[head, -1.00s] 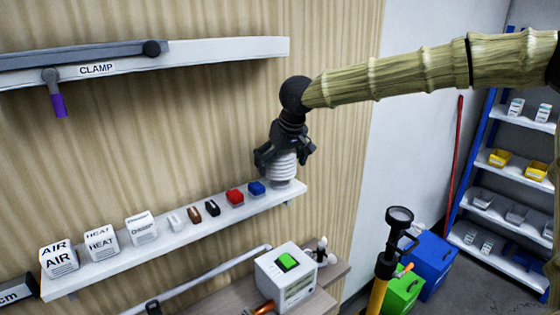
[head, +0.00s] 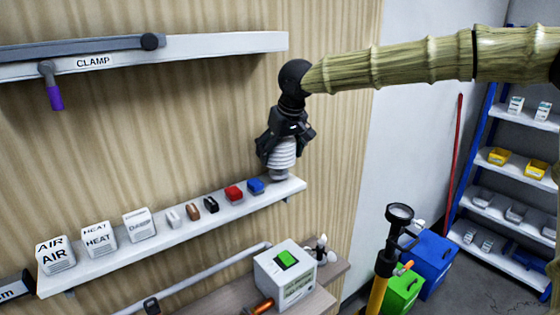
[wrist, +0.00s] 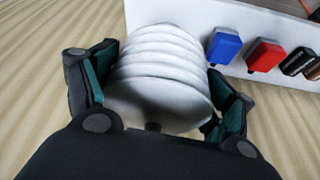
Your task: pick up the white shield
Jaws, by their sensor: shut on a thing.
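The white shield (head: 283,153) is a ribbed, rounded white piece at the right end of the lower wall shelf. My gripper (head: 285,145) points down from above and is shut around the shield's upper part. In the wrist view the shield (wrist: 160,70) sits between the two dark fingers with green pads (wrist: 158,100). The shield's base is at about shelf height in the head view; whether it still touches the shelf I cannot tell for sure.
The lower shelf (head: 200,228) also holds a blue block (head: 256,186), a red block (head: 233,193), several small parts and labelled white boxes (head: 98,238). The CLAMP shelf (head: 210,49) is above left. A device with a green button (head: 285,274) stands below.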

